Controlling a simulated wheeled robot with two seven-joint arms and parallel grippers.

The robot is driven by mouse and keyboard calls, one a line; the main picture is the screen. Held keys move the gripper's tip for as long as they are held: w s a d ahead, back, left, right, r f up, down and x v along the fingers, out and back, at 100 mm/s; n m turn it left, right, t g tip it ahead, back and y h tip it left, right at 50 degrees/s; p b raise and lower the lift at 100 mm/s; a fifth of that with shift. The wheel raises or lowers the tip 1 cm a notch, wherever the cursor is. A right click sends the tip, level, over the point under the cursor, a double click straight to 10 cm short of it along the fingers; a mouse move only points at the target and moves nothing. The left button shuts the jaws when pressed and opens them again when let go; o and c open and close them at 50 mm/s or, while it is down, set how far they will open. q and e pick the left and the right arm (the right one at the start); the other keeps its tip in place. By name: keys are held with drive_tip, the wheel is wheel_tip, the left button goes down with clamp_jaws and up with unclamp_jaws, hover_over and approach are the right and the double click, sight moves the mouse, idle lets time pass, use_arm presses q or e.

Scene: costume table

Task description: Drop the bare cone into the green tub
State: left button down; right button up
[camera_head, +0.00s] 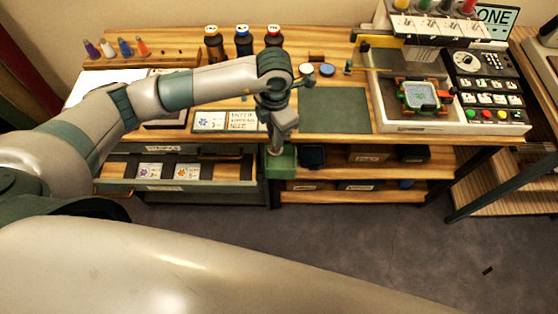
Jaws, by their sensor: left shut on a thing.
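My left gripper (276,147) points down at the front edge of the table, at the mouth of the green tub (289,163). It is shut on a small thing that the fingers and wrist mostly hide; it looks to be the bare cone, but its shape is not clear. The tub hangs or stands at the table front, beside the open drawer. I cannot tell whether the held thing is inside the tub's rim or just above it. My right gripper is not in view.
Several coloured cones (125,47) stand on a rack at the back left. Dark bottles (243,41) stand behind my left arm. An open drawer (165,187) juts out left of the tub. A green mat (335,110) and a hooped machine (421,97) lie to the right.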

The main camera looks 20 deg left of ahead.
use_arm(q)
drive_tip(key=shift+f+b, duration=0.4)
drive_tip(key=shift+f, duration=0.45)
drive_tip(key=shift+f+b, duration=0.95)
drive_tip(key=shift+f, duration=1.15)
drive_tip(key=c, duration=1.6)
unclamp_jaws()
drive_tip(key=shift+o, duration=0.2)
